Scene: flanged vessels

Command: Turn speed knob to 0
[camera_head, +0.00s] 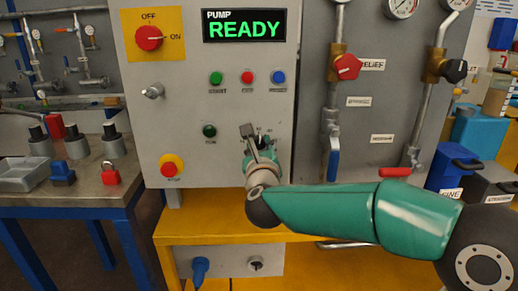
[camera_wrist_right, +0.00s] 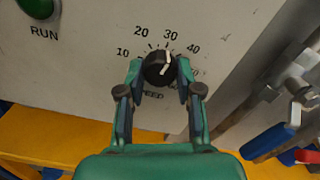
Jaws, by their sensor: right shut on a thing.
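The black speed knob (camera_wrist_right: 158,68) sits on the grey pump panel, inside a dial marked 10, 20, 30, 40 and a partly covered number. Its white pointer line aims up and slightly right, towards 30. My right gripper (camera_wrist_right: 159,78) is shut on the knob, one finger on each side. The fingers cover parts of the dial, and no 0 mark can be seen. In the head view my right gripper (camera_head: 258,142) is at the panel's lower right and hides most of the knob. My left gripper is not in view.
The pump display (camera_head: 245,26) reads READY. A green RUN button (camera_head: 209,130) is left of the knob, and a red stop button (camera_head: 171,166) is lower left. Pipes with a blue valve handle (camera_head: 334,158) stand to the right. A yellow ledge (camera_head: 200,230) runs below.

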